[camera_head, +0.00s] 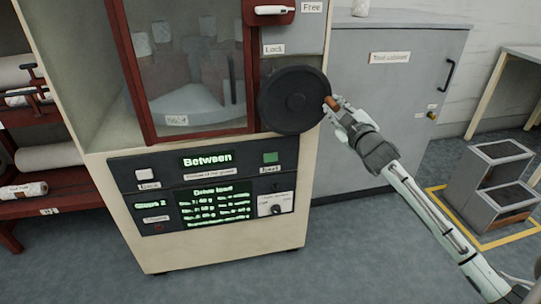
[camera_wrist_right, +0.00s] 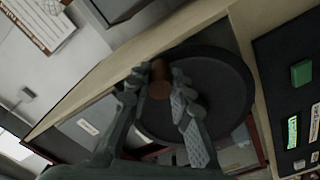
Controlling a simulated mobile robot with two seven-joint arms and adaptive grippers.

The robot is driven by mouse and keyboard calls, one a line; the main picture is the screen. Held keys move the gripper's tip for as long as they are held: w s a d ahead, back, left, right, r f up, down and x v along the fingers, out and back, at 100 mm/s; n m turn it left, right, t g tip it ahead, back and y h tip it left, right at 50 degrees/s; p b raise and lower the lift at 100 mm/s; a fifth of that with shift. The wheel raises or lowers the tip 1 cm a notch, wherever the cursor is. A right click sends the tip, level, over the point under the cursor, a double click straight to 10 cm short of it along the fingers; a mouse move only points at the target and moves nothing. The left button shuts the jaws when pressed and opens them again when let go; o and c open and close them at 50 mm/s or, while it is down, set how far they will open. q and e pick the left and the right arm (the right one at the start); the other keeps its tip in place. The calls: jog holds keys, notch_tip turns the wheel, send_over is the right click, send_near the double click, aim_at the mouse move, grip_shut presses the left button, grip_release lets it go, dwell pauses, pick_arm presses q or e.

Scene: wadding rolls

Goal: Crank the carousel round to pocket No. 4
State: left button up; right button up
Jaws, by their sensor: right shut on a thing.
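The black crank wheel (camera_head: 294,101) is on the front of the cream machine, right of the window. My right gripper (camera_head: 338,107) is shut on its brown handle (camera_head: 331,102), at the wheel's right edge. In the right wrist view the gripper (camera_wrist_right: 165,92) has its fingers on both sides of the brown handle (camera_wrist_right: 159,88). The carousel (camera_head: 185,100) shows behind the red-framed window, with pale rolls on it. A label at the window's bottom (camera_head: 177,121) is too small to read surely. The display (camera_head: 207,160) reads "Between". My left gripper is not in view.
A white-handled lever (camera_head: 272,10) sits above the wheel between labels "Free" and "Lock", at the "Free" end. A grey tool cabinet (camera_head: 385,90) stands to the right. A red rack (camera_head: 70,207) with rolls stands at left.

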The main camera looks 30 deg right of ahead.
jog(key=shift+w+a+r, duration=0.1)
jog(key=shift+a+r, duration=0.15)
jog(key=shift+r, duration=0.45)
jog(key=shift+s+a+r, duration=0.1)
jog(key=shift+a+r, duration=0.1)
jog(key=shift+r, duration=0.55)
jog(key=shift+w+a+r, duration=0.1)
jog(key=shift+a+r, duration=0.15)
jog(key=shift+r, duration=0.45)
jog(key=shift+w+a+r, duration=0.2)
jog(key=shift+a+r, duration=0.45)
jog(key=shift+r, duration=0.1)
jog(key=shift+w+a+r, duration=0.15)
jog(key=shift+a+r, duration=0.5)
jog(key=shift+r, duration=0.05)
jog(key=shift+w+a+r, duration=0.2)
jog(key=shift+a+r, duration=0.05)
jog(key=shift+a, duration=0.55)
jog(key=shift+w+a+r, duration=0.15)
jog(key=shift+a+r, duration=0.15)
jog(key=shift+a, duration=0.55)
jog(key=shift+w+a+r, duration=0.2)
jog(key=shift+a+r, duration=0.05)
jog(key=shift+a, duration=0.55)
jog(key=o, duration=0.9)
jog(key=shift+d+r, duration=0.1)
jog(key=shift+d, duration=0.05)
jog(key=shift+o, duration=0.5)
jog(key=shift+r, duration=0.1)
jog(key=v, duration=1)
